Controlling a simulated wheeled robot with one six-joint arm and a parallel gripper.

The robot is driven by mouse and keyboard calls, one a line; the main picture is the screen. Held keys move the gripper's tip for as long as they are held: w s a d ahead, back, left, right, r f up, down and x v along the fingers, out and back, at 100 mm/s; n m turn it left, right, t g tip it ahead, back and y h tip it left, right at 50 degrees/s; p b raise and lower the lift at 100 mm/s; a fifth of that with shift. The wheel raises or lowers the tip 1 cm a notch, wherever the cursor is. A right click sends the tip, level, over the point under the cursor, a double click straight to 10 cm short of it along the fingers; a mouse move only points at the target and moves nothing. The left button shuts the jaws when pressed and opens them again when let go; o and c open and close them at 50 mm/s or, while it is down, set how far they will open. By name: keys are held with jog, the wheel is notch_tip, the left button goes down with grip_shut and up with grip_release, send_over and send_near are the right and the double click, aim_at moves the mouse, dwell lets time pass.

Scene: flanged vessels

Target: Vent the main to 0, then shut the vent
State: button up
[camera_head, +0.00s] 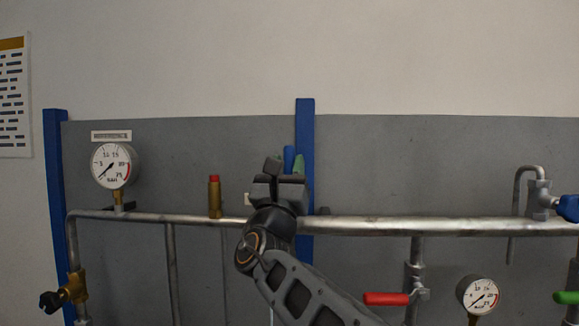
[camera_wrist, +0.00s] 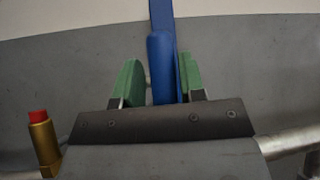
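My gripper (camera_head: 286,164) is raised in front of the main pipe (camera_head: 375,226), at the middle blue post. In the wrist view its two green-padded fingers (camera_wrist: 161,82) stand on either side of an upright blue handle (camera_wrist: 160,65). The fingers look open, with the handle between them, close to the right pad; contact is unclear. The handle also shows in the head view (camera_head: 288,157); its valve body is hidden behind my gripper. The gauge on the main (camera_head: 111,166) has its needle toward the lower left, near the low end of the scale.
A brass fitting with a red top (camera_head: 214,197) stands on the pipe to the left. A gooseneck pipe (camera_head: 530,185) with a blue handle (camera_head: 568,208) is at right. Below are a red lever (camera_head: 386,299), a second gauge (camera_head: 480,294), a green lever (camera_head: 567,297) and a brass valve (camera_head: 70,289).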

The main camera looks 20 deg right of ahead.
jog(key=shift+o, duration=1)
jog(key=shift+r, duration=0.1)
jog(key=b+v, duration=0.5)
jog(key=v, duration=0.8)
jog(key=shift+s+f, duration=0.25)
jog(key=shift+f, duration=0.05)
jog(key=shift+a, duration=0.1)
